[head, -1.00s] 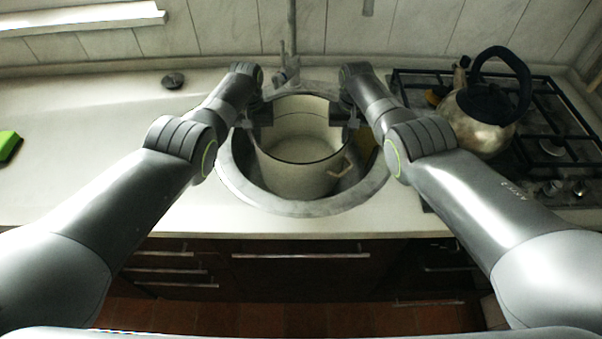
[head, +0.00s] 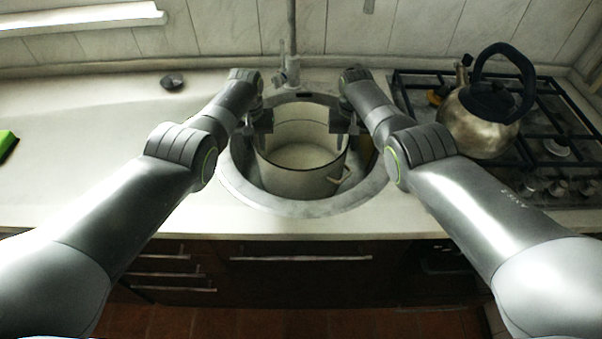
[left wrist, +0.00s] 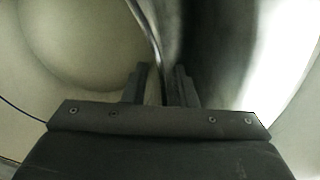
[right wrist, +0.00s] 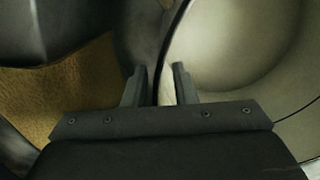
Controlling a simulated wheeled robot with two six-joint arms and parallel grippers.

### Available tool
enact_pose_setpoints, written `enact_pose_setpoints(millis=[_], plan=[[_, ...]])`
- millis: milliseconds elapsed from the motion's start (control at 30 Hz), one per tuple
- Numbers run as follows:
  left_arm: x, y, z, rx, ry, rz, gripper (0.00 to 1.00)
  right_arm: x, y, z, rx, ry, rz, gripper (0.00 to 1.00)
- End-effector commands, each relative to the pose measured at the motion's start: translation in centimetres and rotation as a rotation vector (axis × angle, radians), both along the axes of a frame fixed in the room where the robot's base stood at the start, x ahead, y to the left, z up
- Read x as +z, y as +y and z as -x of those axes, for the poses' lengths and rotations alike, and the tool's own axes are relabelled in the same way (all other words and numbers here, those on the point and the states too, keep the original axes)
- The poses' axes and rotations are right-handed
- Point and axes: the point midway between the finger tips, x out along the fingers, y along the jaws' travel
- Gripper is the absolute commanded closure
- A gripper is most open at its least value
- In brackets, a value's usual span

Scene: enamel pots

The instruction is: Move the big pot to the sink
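The big pot (head: 305,181) is a cream enamel pot with a dark rim, standing upright inside the round sink (head: 232,180). A handle shows on its front right. My left gripper (head: 266,135) is at the pot's left rim. In the left wrist view (left wrist: 162,88) its fingers are apart on either side of the pot wall, with a gap showing. My right gripper (head: 339,135) is at the right rim. In the right wrist view (right wrist: 161,84) its fingers are likewise apart, one on each side of the wall. The pot's base contact is hidden.
A metal kettle (head: 478,128) with a dark handle stands on the gas hob (head: 556,172) at the right. The tap (head: 291,68) rises behind the sink. A dark round plug (head: 172,82) and a green item (head: 7,143) lie on the left counter, which is mostly clear.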

Motion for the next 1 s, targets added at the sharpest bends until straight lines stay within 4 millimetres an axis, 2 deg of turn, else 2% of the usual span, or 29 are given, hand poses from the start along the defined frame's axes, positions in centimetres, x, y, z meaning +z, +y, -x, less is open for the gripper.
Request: enact_pose_setpoints(millis=[267,567,900,1000], plan=[[0.4,0.0,-0.1,0.0,-0.001,0.002,0.75,0.0,0.0,0.0,0.0,0.0,-0.001,0.75],[3.1,0.0,0.0,0.0,-0.003,0.002,0.75,0.0,0.0,0.0,0.0,0.0,-0.002,0.75],[9.5,0.0,0.0,0.0,-0.003,0.001,0.75,0.0,0.0,0.0,0.0,0.0,-0.002,0.75],[10.9,0.0,0.0,0.0,-0.002,0.001,0.75,0.0,0.0,0.0,0.0,0.0,-0.002,0.75]])
